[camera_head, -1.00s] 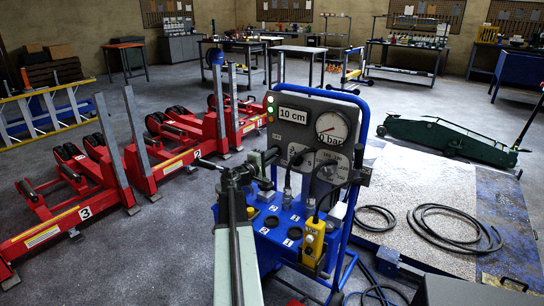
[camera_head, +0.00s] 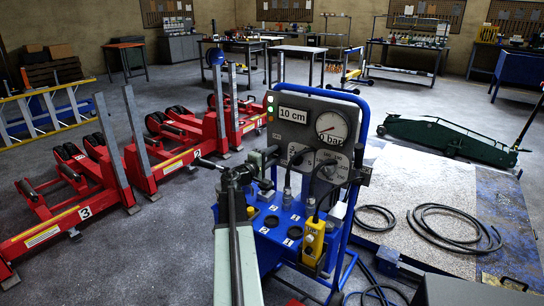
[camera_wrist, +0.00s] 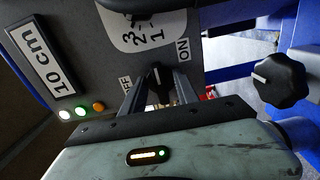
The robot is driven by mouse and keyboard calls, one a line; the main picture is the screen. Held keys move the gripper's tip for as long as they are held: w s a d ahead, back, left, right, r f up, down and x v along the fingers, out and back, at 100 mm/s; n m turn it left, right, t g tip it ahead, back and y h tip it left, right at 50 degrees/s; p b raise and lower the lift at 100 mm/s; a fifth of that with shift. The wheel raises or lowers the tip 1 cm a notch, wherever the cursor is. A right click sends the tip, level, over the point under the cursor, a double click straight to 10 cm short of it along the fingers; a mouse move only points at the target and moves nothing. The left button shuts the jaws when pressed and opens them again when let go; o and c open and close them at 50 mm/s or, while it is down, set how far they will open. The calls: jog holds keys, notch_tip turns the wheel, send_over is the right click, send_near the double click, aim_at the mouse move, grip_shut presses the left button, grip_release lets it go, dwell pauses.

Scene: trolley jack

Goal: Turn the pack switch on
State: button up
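The pack switch (camera_wrist: 158,76) is a small black knob with a white pointer line on the grey control panel (camera_wrist: 85,25). In the wrist view its pointer stands between the OFF and ON labels. My gripper (camera_wrist: 160,88) has one finger on each side of the knob and appears shut on it; the exact contact is hard to see. In the head view my gripper (camera_head: 262,160) reaches the panel's lower left and hides the switch. The panel carries a 10 cm display (camera_head: 293,115), a pressure gauge (camera_head: 332,126) near 0 bar, and small lamps (camera_wrist: 80,112).
Another black knob (camera_wrist: 280,82) sits close on the right in the wrist view. The blue trolley frame (camera_head: 347,225) and a yellow pendant (camera_head: 313,240) are beside my arm. Red column lifts (camera_head: 170,160) stand left. Coiled hoses (camera_head: 455,225) lie right.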

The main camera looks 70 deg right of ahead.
jog(key=v, duration=0.8)
jog(key=shift+d, duration=0.1)
